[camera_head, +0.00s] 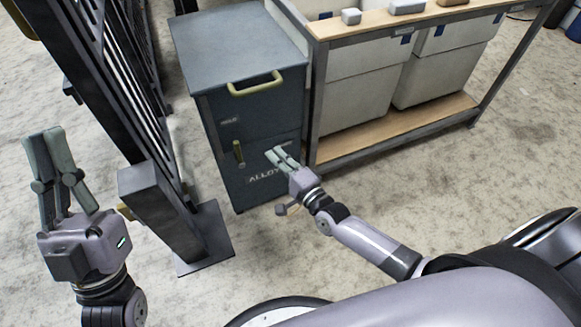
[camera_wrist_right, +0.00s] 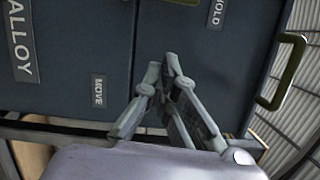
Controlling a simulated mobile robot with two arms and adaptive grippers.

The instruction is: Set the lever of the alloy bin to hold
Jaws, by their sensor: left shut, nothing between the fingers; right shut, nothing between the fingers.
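The alloy bin (camera_head: 225,100) is a dark blue-grey cabinet marked ALLOY low on its front. Its brass lever (camera_head: 238,153) stands upright at the left of the front, its upper end towards the HOLD label (camera_head: 229,120). In the right wrist view, turned sideways, only a sliver of the lever (camera_wrist_right: 185,2) shows at the top edge. My left gripper (camera_head: 43,134) is shut and empty, raised at far left.
An olive pull handle (camera_head: 256,84) juts from the bin's upper front. A dark barred gate (camera_head: 125,80) with a post and foot plate (camera_head: 207,240) stands left of the bin. A wooden-topped rack (camera_head: 400,125) with pale bins stands close on the right.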

